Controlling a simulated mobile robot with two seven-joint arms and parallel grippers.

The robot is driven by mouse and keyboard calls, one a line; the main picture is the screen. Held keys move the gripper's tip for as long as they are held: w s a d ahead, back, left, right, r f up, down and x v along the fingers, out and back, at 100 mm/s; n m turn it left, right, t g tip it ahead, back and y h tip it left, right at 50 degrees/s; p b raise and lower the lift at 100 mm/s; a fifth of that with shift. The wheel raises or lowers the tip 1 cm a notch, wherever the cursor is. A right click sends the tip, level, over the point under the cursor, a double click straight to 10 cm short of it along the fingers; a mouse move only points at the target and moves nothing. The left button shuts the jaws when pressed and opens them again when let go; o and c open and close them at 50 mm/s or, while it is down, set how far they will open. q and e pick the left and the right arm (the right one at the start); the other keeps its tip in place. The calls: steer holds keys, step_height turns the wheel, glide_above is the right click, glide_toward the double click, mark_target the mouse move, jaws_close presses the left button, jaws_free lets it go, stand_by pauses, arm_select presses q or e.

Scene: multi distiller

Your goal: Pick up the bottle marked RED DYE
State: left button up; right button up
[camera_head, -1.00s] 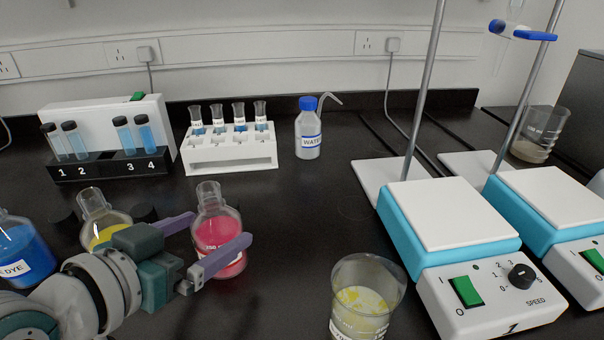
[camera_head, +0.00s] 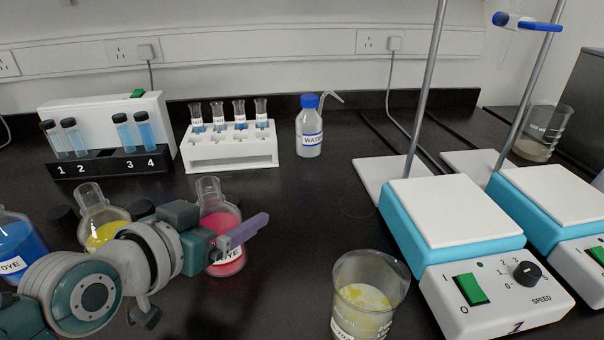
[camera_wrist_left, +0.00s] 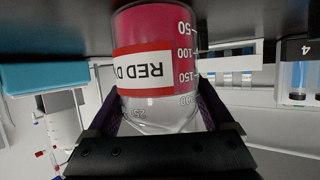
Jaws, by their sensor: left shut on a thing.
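The bottle marked RED DYE (camera_head: 225,256) is clear glass with pink-red liquid and stands upright on the black bench, left of centre in the head view. My left gripper (camera_head: 236,232) comes in from the left and is shut on the bottle. In the left wrist view the bottle (camera_wrist_left: 155,50) shows upside down, with its RED D label and volume marks readable. The two fingers (camera_wrist_left: 160,115) lie on either side of its upper part. In the head view my gripper hides part of the bottle and its label. My right gripper is not in view.
A yellow dye bottle (camera_head: 100,232) and a blue dye bottle (camera_head: 18,245) stand to the left. A beaker of yellowish liquid (camera_head: 362,300) stands to the right, before a hotplate (camera_head: 455,230). Behind are a white rack (camera_head: 230,153) and a water bottle (camera_head: 309,140).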

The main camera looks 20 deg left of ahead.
arm_select(q)
jaws_close()
stand_by(0.3)
steer(key=shift+r, duration=0.1)
